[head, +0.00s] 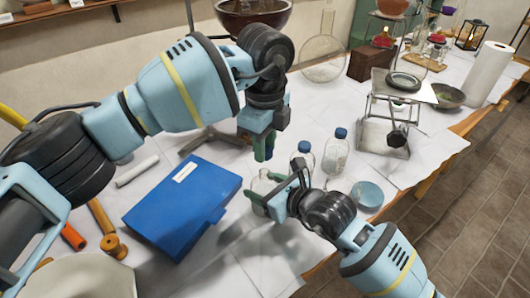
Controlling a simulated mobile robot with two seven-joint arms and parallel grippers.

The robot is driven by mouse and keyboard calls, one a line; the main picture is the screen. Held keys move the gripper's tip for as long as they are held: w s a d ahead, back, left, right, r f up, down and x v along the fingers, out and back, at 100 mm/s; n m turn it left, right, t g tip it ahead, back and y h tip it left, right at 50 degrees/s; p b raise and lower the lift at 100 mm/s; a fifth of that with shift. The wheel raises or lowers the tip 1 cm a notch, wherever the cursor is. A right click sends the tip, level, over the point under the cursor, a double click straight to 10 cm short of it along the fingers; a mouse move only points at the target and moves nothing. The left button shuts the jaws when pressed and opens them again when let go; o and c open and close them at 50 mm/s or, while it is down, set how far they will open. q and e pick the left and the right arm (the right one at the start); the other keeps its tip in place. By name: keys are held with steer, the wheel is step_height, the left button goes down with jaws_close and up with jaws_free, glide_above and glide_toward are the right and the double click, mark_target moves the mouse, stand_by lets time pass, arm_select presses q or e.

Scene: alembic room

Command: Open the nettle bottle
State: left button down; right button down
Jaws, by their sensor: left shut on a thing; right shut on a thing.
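A clear bottle (260,187) stands at the middle of the table, partly hidden by my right gripper (268,203), which is shut on it from the right. No cap shows on this bottle, and I cannot read a label. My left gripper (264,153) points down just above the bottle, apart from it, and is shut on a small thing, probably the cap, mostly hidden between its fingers. Two other clear bottles with blue caps, one (304,158) nearer and one (336,154) to its right, stand behind my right gripper.
A blue case (183,207) lies left of the bottle. A round blue tin (367,195) sits right of my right wrist. A lab stand (388,125), a wooden box (371,64), a round flask (323,60) and a paper roll (488,75) stand further back. The table's right edge is close.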

steer(key=shift+c, duration=1.5)
jaws_free()
steer(key=v, duration=1.2)
